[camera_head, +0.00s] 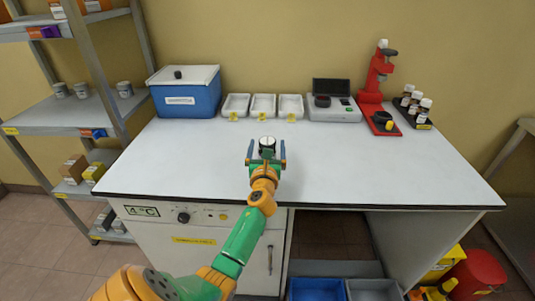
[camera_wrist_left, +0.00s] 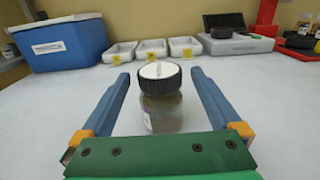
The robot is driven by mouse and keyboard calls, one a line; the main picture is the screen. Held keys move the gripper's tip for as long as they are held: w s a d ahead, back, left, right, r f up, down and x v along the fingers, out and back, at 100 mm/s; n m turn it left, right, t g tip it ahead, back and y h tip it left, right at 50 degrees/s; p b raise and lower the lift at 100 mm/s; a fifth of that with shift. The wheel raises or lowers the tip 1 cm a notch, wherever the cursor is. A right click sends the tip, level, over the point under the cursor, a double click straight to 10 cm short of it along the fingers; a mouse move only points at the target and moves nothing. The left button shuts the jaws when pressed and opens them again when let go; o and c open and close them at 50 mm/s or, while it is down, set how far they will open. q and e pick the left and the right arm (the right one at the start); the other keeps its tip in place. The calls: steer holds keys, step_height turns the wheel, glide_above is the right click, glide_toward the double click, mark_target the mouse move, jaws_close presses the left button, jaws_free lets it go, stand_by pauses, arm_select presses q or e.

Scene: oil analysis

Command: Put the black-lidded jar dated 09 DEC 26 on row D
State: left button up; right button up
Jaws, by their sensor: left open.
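A small jar (camera_wrist_left: 162,112) with a black lid, white on top, stands upright on the white table. Its date is not readable; a bit of label shows at its left side. In the head view its lid (camera_head: 267,143) shows at the tip of my left arm. My left gripper (camera_head: 266,154) is open, with one blue finger on each side of the jar and a visible gap to both in the left wrist view. My right gripper is not in view. The shelf rack (camera_head: 52,127) at the left has small yellow tags, too small to read.
At the table's back are a blue cooler box (camera_head: 186,98), three white trays (camera_head: 263,104), a grey device (camera_head: 333,109), a red stand (camera_head: 376,80) and a rack of bottles (camera_head: 414,118). Several grey jars stand on the left rack's middle shelf.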

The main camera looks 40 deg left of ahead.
arm_select(q)
steer(key=shift+s+d+r, duration=0.15)
steer(key=c, duration=0.5)
jaws_close()
